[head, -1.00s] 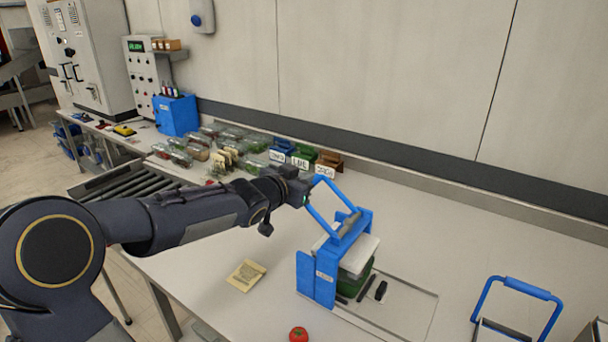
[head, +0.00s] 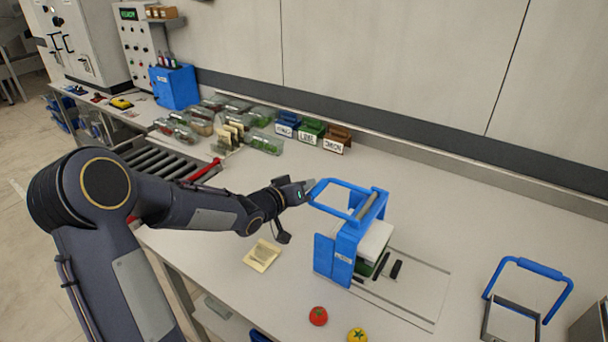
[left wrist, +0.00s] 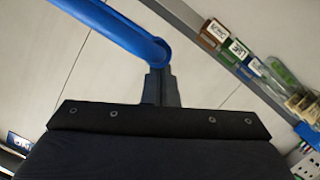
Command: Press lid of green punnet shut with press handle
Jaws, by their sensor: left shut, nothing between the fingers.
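The blue press (head: 345,255) stands on the bench right of centre in the head view. Its blue handle (head: 345,184) is a loop that now reaches out to the left, nearly level. A white block (head: 375,238) sits in the press over the green punnet (head: 364,268), which is mostly hidden; I cannot tell how its lid sits. My left gripper (head: 308,188) is shut and empty at the handle's outer end. In the left wrist view, its closed fingertips (left wrist: 160,75) meet the blue handle bar (left wrist: 115,30), apparently touching it. My right gripper is not in view.
A blue-handled frame (head: 512,320) stands at right. Clear punnets (head: 235,115) and labelled bins (head: 311,131) line the back. The bench behind the press is clear.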

